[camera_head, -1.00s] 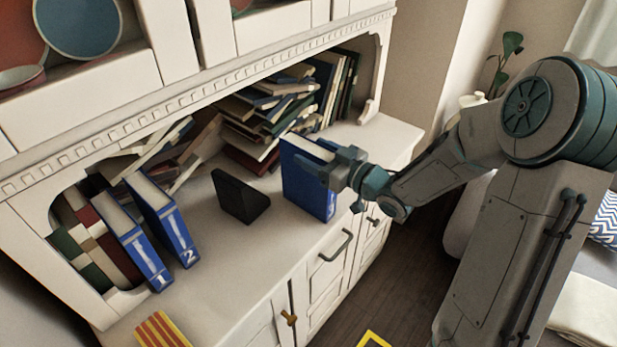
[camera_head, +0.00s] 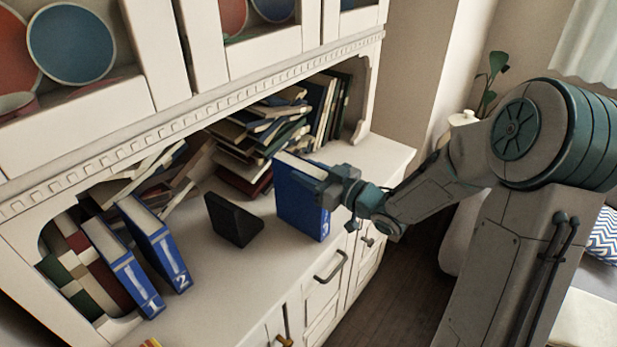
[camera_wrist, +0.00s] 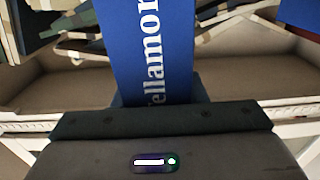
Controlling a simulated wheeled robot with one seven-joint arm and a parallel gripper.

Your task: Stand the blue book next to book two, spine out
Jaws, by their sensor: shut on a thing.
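The blue book (camera_head: 298,203) stands upright at the front right of the white counter, its spine facing outward to the right. My gripper (camera_head: 328,187) is shut on its spine side. In the wrist view the blue book (camera_wrist: 155,50) fills the middle, with white lettering on the spine; the fingertips are hidden. Book two (camera_head: 168,257) is a blue book with a white 2 on its spine, standing tilted on the left of the counter. Book one (camera_head: 124,268), also blue, leans beside it on the left. Whether the held book touches the counter is unclear.
A black wedge-shaped bookend (camera_head: 232,222) stands between book two and the held book. Heaped books (camera_head: 250,140) fill the back of the niche. The counter (camera_head: 235,275) is clear in front of the bookend. A cabinet handle (camera_head: 331,267) projects below the front edge.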

